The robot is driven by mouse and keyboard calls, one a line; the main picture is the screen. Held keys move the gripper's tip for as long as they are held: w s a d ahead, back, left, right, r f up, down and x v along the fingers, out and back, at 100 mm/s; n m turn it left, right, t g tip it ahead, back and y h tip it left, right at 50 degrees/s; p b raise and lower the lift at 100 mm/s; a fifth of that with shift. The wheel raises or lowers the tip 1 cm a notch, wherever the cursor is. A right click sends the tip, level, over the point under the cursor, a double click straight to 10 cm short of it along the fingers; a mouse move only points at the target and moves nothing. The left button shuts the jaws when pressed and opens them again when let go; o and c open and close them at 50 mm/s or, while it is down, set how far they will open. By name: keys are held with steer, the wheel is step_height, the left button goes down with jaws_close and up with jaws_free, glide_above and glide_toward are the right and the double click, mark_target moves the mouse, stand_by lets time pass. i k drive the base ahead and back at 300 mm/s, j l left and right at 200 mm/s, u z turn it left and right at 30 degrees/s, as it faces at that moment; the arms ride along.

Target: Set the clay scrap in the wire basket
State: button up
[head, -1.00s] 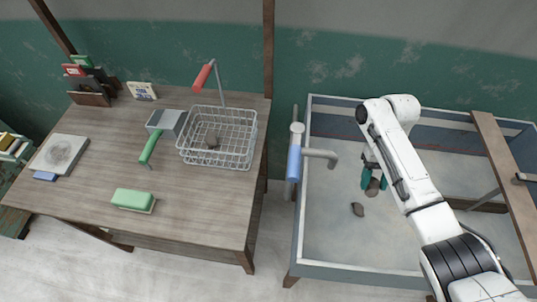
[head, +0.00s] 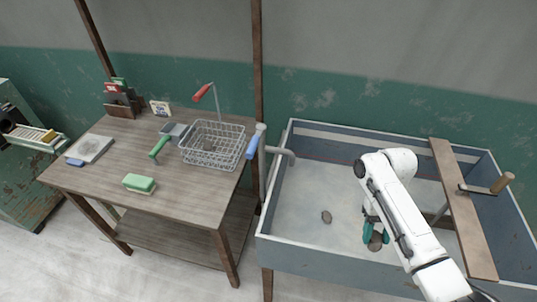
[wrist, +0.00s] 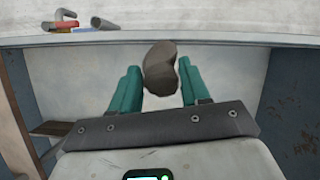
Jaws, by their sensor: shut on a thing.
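My gripper (head: 374,232) is low inside the grey trough on the right, its green fingers closed around a brown clay scrap (head: 375,241). In the wrist view the clay scrap (wrist: 160,68) sits between the two green fingers (wrist: 160,88). Whether it touches the trough floor I cannot tell.
The trough (head: 290,244) has raised walls, a tap (head: 280,152) at its left and a plank (head: 462,205) across its right. A gap separates table and trough.

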mark_target(224, 153)
steer(key=k+j+z, duration=0.15)
steer(key=z, duration=0.15)
steer(key=j, duration=0.3)
steer(key=k+j+z, duration=0.15)
steer(key=j, duration=0.2)
steer(key=j+u, duration=0.1)
steer(key=j, duration=2.1)
